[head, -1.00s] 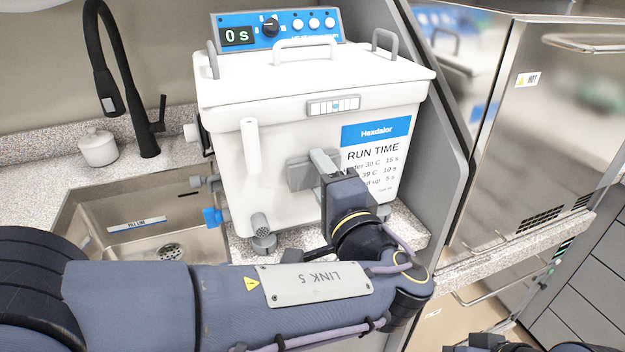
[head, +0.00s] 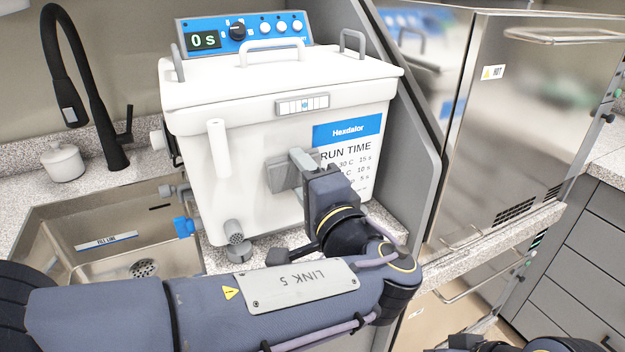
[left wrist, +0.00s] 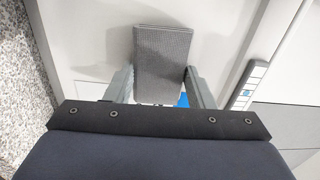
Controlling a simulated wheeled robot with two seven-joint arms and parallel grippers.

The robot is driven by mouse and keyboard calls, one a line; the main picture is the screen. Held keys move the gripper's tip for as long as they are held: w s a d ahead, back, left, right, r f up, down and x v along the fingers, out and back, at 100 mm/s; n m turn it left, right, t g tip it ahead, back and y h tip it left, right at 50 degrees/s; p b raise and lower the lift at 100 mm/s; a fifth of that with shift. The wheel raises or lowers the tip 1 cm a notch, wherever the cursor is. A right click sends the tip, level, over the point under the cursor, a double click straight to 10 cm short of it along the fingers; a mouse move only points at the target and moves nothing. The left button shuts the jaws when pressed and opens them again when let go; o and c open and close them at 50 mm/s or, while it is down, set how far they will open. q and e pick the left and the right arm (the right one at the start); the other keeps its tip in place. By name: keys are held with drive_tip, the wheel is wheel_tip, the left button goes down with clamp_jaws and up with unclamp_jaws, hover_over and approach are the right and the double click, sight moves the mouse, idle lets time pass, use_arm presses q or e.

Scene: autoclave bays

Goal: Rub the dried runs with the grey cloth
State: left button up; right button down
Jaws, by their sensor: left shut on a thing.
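The grey cloth (head: 281,177) is a folded pad at the front wall of the white bath (head: 250,200), left of the run-time label. My left gripper (head: 304,163) is shut on it. In the left wrist view the cloth (left wrist: 163,58) sits between the two grey fingers, up against or very close to the white wall; contact cannot be told for sure. I see no dried runs on the bare front wall; any behind the cloth or gripper are hidden. My right gripper is not in view; only dark parts of mine show at the bottom right edge.
A white tube (head: 218,148) stands out on the bath's front, left of the cloth. A metal outlet (head: 234,236) and blue valve (head: 183,227) sit low near the sink (head: 60,225). A grey partition (head: 425,160) and a steel cabinet marked HOT (head: 530,110) are right.

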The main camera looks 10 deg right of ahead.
use_arm(q)
drive_tip(key=shift+s+a, duration=0.25)
drive_tip(key=shift+a, duration=0.4)
drive_tip(key=shift+s+a+f+b, duration=0.1)
drive_tip(key=shift+s+a+b, duration=0.1)
drive_tip(key=shift+a+b, duration=0.6)
drive_tip(key=shift+s+a+b, duration=0.25)
drive_tip(key=shift+a+b, duration=0.05)
drive_tip(key=shift+a, duration=0.6)
drive_tip(key=shift+s+d, duration=0.2)
drive_tip(key=shift+s, duration=0.35)
drive_tip(key=b, duration=0.2)
approach(280, 179)
drive_tip(key=shift+w+a, duration=1.15)
drive_tip(key=shift+a, duration=0.15)
